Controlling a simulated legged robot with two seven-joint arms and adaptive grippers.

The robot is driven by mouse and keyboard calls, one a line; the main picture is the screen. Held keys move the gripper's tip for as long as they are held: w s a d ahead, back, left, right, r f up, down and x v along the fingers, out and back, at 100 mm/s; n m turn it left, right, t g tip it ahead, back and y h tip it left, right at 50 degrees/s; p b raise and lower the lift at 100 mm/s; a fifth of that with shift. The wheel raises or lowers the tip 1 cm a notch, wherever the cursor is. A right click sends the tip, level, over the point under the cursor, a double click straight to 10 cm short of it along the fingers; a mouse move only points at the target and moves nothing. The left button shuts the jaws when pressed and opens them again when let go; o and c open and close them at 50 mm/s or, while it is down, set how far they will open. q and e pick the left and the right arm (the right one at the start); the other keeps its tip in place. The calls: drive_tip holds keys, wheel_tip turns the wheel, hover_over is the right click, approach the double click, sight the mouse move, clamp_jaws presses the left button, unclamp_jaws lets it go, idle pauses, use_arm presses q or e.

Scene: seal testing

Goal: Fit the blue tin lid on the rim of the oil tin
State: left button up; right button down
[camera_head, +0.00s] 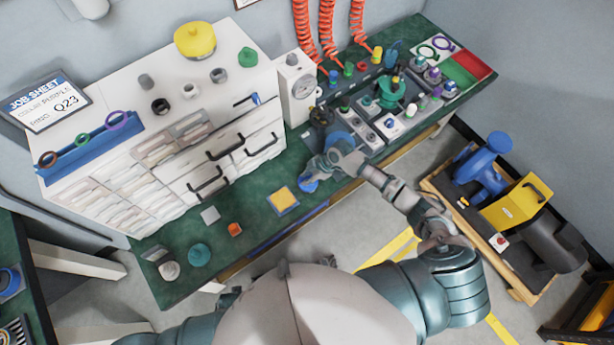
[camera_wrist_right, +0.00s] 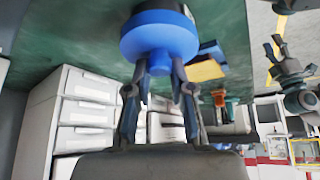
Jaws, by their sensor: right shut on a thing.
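The blue tin lid (camera_wrist_right: 160,38) is a round disc with a small knob, close up in the right wrist view. My right gripper (camera_wrist_right: 160,85) is shut on that knob. Behind the lid, a sliver of a dark body with pale marks (camera_wrist_right: 187,10) shows; it may be the oil tin, mostly hidden. Whether lid and rim touch cannot be told. In the head view my right gripper (camera_head: 318,172) is low over the green bench, with blue (camera_head: 308,186) at its tips. A grey jointed hand, probably my left gripper (camera_wrist_right: 273,45), shows small at the right of the wrist view.
A white drawer cabinet (camera_head: 190,95) stands left of my right gripper. A valve fixture (camera_head: 390,92) and several small parts crowd the right side.

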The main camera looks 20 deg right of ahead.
drive_tip(key=shift+a+f, duration=0.2)
drive_tip(key=shift+f, duration=0.2)
drive_tip(key=shift+d+f+b, duration=0.1)
drive_tip(key=shift+f+b, duration=0.25)
drive_tip(key=shift+b, duration=0.2)
drive_tip(key=c, duration=0.9)
unclamp_jaws()
drive_tip(key=shift+c, duration=0.2)
wheel_tip(320, 180, up, 7)
drive_tip(key=p, duration=0.6)
drive_tip(key=shift+r, duration=0.15)
